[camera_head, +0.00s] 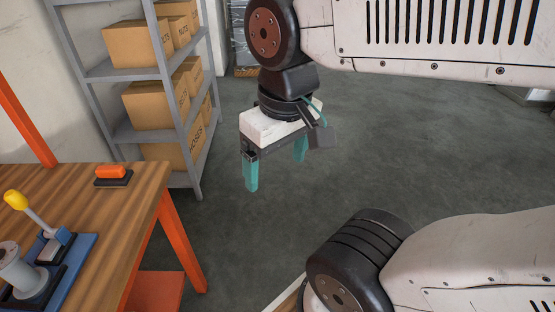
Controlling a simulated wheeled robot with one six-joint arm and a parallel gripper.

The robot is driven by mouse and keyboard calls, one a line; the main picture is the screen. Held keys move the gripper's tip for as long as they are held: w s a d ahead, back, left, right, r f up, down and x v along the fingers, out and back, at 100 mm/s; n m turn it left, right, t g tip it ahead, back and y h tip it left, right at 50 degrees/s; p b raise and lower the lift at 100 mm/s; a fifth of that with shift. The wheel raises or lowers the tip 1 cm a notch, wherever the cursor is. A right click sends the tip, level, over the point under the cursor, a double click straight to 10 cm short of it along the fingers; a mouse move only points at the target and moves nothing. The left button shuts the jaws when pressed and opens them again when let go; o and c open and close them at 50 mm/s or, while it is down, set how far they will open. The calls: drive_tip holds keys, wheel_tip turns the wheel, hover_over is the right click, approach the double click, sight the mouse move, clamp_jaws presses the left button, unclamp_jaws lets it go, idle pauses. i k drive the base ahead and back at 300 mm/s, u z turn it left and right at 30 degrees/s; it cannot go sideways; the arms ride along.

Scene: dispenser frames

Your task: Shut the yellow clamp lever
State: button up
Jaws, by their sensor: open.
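The clamp lever has a yellow knob (16,199) on a pale rod (40,221) that tilts up and to the left. It rises from a blue and grey clamp body (55,243) on a blue base plate (77,262) at the left of the wooden table. My gripper (275,169) hangs over the floor to the right of the table. Its two teal fingers point down and stand apart, with nothing between them. It is well away from the lever and touches nothing.
A grey cylindrical part (25,277) stands on the base plate beside the clamp. An orange block on a dark base (111,174) lies near the back edge of the wooden table (115,225). A shelf (122,74) with cardboard boxes stands behind. The floor (235,235) under my gripper is clear.

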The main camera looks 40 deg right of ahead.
sight(15, 199)
drive_tip(key=z, duration=0.05)
drive_tip(key=k, duration=0.6)
drive_tip(key=z, duration=0.05)
drive_tip(key=i, duration=0.7)
drive_tip(key=u, duration=0.7)
drive_tip(key=i, duration=0.45)
drive_tip(key=u, duration=0.45)
